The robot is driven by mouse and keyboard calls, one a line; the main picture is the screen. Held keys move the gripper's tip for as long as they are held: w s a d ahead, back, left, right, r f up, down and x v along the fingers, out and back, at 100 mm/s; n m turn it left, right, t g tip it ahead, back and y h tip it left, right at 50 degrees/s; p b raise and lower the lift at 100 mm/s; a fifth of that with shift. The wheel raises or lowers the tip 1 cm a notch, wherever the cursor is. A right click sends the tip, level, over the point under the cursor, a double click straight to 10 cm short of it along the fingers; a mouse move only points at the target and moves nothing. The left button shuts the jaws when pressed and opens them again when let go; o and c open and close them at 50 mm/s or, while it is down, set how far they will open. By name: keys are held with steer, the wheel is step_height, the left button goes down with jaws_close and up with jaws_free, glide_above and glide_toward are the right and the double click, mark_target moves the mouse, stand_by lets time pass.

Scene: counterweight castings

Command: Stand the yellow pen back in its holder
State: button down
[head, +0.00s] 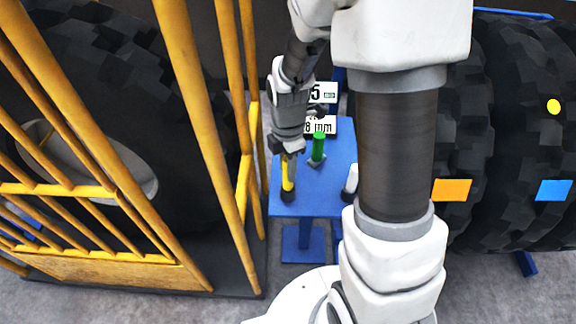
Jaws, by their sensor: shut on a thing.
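The yellow pen (288,175) is upright or nearly so, at the front left of a small blue table (315,203). My gripper (289,152) is shut on its upper part from above. The pen's lower end meets a small dark piece (288,197) near the table's left edge, which looks like a holder. I cannot tell whether the pen is inside it or just in front of or above it. My gripper hides the pen's top.
A green upright piece (319,147) stands close to the right of my gripper on the table. A white object (351,179) is near the right edge, partly hidden by my arm. Signs (320,125) stand behind. A yellow railing (245,180) is close on the left; large tyres (505,140) are right.

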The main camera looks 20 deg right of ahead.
steer(key=shift+f+b, duration=1.1)
steer(key=shift+f, duration=0.3)
steer(key=c, duration=0.6)
jaws_free()
steer(key=shift+o, duration=0.2)
steer(key=shift+r, duration=0.1)
step_height(320, 180, up, 17)
steer(key=p, duration=0.1)
steer(key=shift+r+p, duration=0.2)
steer(key=shift+p, duration=0.15)
steer(key=s+r+m+t, duration=0.2)
steer(key=s+r+m, duration=0.1)
steer(key=s+m, duration=0.4)
steer(key=s+r+m+t, duration=0.3)
steer(key=s+m, duration=0.4)
steer(key=m, duration=0.6)
steer(key=shift+r+t, duration=0.3)
steer(key=shift+r, duration=0.4)
